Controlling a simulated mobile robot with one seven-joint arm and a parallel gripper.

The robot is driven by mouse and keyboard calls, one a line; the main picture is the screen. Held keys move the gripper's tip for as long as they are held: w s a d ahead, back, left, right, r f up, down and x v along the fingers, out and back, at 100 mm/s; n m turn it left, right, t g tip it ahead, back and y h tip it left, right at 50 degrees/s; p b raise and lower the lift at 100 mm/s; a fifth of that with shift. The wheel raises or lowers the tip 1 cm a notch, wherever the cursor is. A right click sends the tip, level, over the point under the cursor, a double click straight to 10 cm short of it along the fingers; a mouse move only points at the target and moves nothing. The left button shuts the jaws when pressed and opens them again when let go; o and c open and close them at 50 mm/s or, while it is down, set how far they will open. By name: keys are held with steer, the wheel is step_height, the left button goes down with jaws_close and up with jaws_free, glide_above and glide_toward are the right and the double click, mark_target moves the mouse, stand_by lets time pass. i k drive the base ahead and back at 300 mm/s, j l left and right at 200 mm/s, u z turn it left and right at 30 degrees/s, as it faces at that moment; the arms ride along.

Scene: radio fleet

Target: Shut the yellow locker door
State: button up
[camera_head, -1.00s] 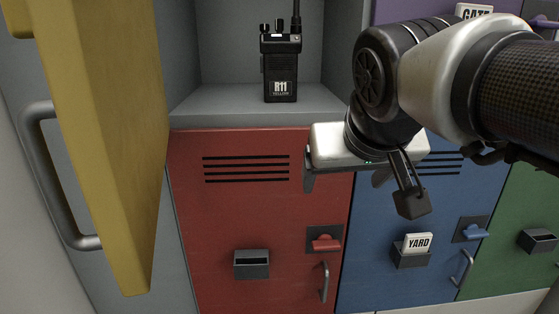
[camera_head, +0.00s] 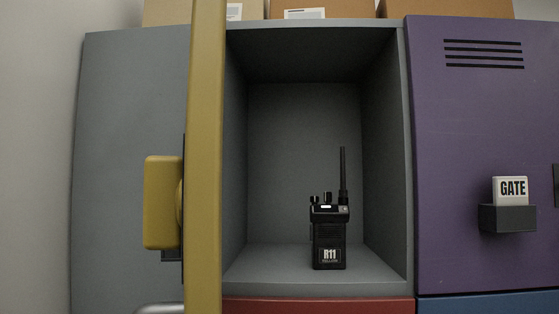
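The yellow locker door (camera_head: 206,120) stands open and shows nearly edge-on, left of its grey compartment. A yellow latch handle (camera_head: 163,202) sticks out on the door's left side. Part of a grey bar handle (camera_head: 160,309) shows at the bottom edge. A black radio (camera_head: 329,235) marked R11 stands upright on the floor of the open compartment (camera_head: 303,120), its antenna pointing up. My gripper is outside the current view, so its fingers cannot be seen.
A closed purple locker door (camera_head: 468,120) with a GATE tag (camera_head: 512,190) in a holder is on the right. Red (camera_head: 320,306) and blue (camera_head: 490,305) doors show below. Cardboard boxes (camera_head: 325,9) sit on top. A grey locker side (camera_head: 130,150) is at left.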

mark_target(199, 254)
steer(key=k+j, duration=0.1)
steer(key=j, duration=0.2)
steer(key=k+j+z, duration=0.1)
steer(key=j, duration=0.25)
steer(key=k+j, duration=0.15)
steer(key=j, duration=0.15)
steer(key=j+u, duration=0.15)
steer(key=k+j+u, duration=0.1)
steer(key=k+u, duration=0.15)
steer(key=k+j+u, duration=0.25)
steer(key=k, duration=0.25)
steer(key=l, duration=0.1)
